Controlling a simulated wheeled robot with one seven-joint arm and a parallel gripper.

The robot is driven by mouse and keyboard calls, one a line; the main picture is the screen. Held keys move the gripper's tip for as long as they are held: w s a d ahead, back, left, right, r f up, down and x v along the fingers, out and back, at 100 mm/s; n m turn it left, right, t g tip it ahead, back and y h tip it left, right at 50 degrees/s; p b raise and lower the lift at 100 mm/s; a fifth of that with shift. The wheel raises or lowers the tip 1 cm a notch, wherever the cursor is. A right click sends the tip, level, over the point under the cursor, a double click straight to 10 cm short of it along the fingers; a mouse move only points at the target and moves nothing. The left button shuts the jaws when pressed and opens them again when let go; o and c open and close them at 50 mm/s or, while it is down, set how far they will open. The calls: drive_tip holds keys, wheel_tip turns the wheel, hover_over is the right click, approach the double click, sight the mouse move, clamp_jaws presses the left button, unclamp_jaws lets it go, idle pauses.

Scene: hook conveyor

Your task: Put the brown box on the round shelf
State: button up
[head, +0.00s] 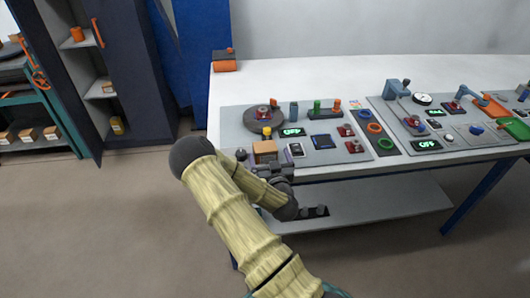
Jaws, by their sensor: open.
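The brown box (265,148) sits at the front left of the grey panel on the table, close to its front edge. A dark round disc (251,120), which looks like the round shelf, lies behind it at the panel's left end. A small red and blue piece stands on the disc. My gripper (268,166) is open just in front of the brown box, partly hidden by my arm. I cannot tell whether the fingers touch the box.
A yellow-topped piece (267,131) stands between the box and the disc. A lit display (292,132), a blue cylinder (294,111) and a phone-like device (296,150) are close on the right. The white tabletop (300,82) behind the panel is mostly clear.

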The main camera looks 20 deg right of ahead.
sight(263, 142)
drive_tip(key=shift+a+p+x, duration=0.15)
drive_tip(key=shift+p+x, duration=0.15)
drive_tip(key=shift+x, duration=1)
drive_tip(key=shift+a+p+x, duration=0.2)
drive_tip(key=shift+p+x, duration=0.05)
drive_tip(key=shift+x, duration=1.1)
drive_tip(key=shift+f, duration=0.1)
drive_tip(key=c, duration=1.2)
drive_tip(key=shift+c, duration=0.2)
wheel_tip(263, 142, up, 10)
drive_tip(key=shift+r, duration=0.1)
drive_tip(key=shift+d, duration=0.1)
